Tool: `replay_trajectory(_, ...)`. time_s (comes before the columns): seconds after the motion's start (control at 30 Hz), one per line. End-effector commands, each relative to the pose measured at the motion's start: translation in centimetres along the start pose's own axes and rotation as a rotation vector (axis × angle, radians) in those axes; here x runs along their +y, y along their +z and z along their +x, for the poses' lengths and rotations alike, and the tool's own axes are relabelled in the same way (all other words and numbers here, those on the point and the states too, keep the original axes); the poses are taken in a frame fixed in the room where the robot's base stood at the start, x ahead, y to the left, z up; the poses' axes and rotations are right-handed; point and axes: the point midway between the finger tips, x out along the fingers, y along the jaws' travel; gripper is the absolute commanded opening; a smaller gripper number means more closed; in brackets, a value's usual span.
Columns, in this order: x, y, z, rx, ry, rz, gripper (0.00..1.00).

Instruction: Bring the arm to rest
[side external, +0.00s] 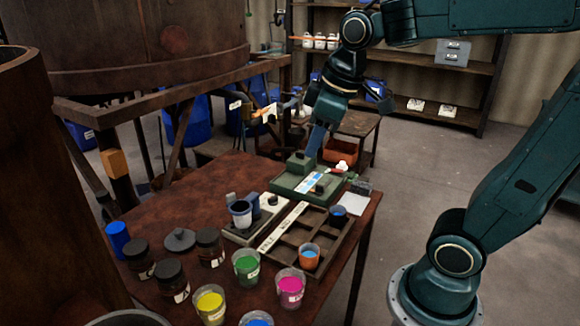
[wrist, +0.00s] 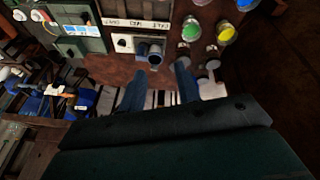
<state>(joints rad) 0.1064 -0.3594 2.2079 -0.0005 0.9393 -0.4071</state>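Whether the fingers touch the device cannot be told from the side view.
The table (side external: 190,205) carries green (side external: 246,264), yellow (side external: 210,306) and magenta (side external: 290,288) cups, dark jars (side external: 172,280) and a divided tray (side external: 318,238) holding cups. A large rusty vat (side external: 150,40) stands behind on a frame. Open floor (side external: 420,160) lies to the right.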

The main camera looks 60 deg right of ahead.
Motion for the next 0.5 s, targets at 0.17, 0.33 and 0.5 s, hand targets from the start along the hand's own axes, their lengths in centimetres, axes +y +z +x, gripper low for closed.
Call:
replay_trajectory(0.17, -2.3, 3.0, -1.1, 0.053, 0.004, 0.102, 0.33)
replay_trajectory(0.33, -4.1, 5.7, -1.4, 0.099, -0.001, 0.201, 0.33)
replay_trajectory(0.5, -5.2, 7.6, -1.4, 0.131, -0.01, 0.273, 0.33)
